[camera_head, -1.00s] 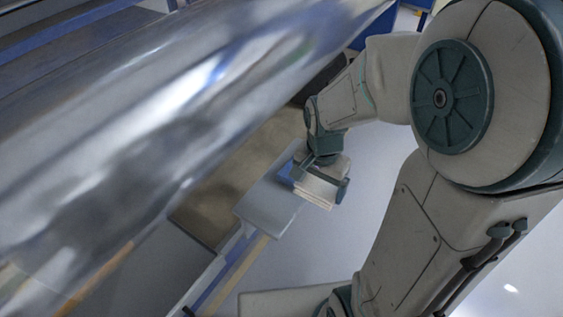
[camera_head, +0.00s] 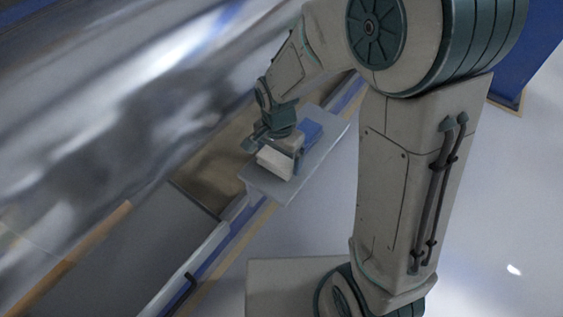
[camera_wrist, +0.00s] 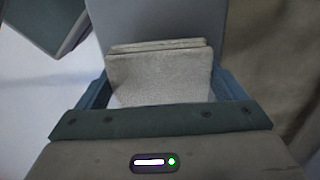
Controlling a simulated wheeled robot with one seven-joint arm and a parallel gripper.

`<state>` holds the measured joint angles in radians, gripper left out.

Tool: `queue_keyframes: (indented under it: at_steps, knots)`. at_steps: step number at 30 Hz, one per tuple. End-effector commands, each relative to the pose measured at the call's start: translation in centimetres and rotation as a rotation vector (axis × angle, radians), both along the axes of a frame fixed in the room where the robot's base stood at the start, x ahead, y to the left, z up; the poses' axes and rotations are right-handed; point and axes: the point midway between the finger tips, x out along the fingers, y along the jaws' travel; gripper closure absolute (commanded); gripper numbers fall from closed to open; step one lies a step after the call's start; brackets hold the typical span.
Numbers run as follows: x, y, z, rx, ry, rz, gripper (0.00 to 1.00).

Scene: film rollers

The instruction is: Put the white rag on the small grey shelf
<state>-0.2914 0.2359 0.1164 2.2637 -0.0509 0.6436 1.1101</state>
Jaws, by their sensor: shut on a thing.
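The white rag (camera_head: 275,161) is a folded, pale block held between the fingers of my gripper (camera_head: 279,150). In the wrist view the rag (camera_wrist: 160,78) fills the space between the two blue-grey fingers of my gripper (camera_wrist: 160,85). The small grey shelf (camera_head: 270,187) is a flat plate beside the large roller machine. The rag is over the shelf's near part in the head view; I cannot tell whether it touches the surface. The shelf (camera_wrist: 150,20) also shows behind the rag in the wrist view.
A blue object (camera_head: 311,131) lies on the shelf beyond the rag. A large shiny roller (camera_head: 120,110) runs along the left. A brownish recess (camera_head: 212,178) is left of the shelf. Open pale floor (camera_head: 470,190) is at the right.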

Motion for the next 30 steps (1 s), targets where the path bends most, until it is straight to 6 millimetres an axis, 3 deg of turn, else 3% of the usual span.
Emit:
queue_keyframes:
  at_steps: [1,3,10,11,19,23,30]
  knots:
    - [-0.1,0.0,-1.4,-0.001,0.003,0.000,0.31]
    - [0.0,0.0,-2.2,-0.001,0.002,0.001,0.31]
    - [0.0,0.0,-2.2,-0.001,0.001,0.001,0.31]
    - [-0.1,0.0,-2.2,-0.001,0.002,0.001,0.01]
    - [-0.1,0.0,-2.0,-0.001,0.001,0.001,0.00]
    - [0.0,0.0,-0.7,0.000,-0.001,0.001,0.00]
    - [0.0,0.0,4.4,0.001,-0.003,0.001,0.00]
